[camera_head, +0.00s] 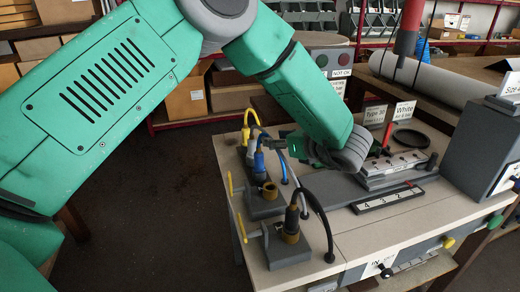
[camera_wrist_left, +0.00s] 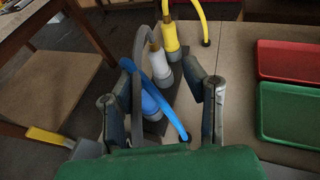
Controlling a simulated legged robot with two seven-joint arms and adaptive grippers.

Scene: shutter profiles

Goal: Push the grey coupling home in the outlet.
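The grey coupling (camera_wrist_left: 159,64) with its grey hose stands between a yellow coupling (camera_wrist_left: 170,38) and a blue coupling (camera_wrist_left: 150,104) in the left wrist view. Its lower end meets a dark block (camera_wrist_left: 156,127); how deep it sits in the outlet is hidden. My left gripper (camera_wrist_left: 158,64) is open, its fingers spread on both sides of the grey coupling with gaps showing. In the head view my left gripper (camera_head: 280,142) is low over the row of outlets, and the grey coupling is small and partly hidden there. My right gripper is not in view.
The blue coupling (camera_head: 259,162) and a dark coupling (camera_head: 292,222) stand in blocks nearer the table's front, with yellow levers beside them. Hoses arch close to my left gripper. A red tray (camera_wrist_left: 290,60) and a green tray (camera_wrist_left: 290,115) lie right in the left wrist view.

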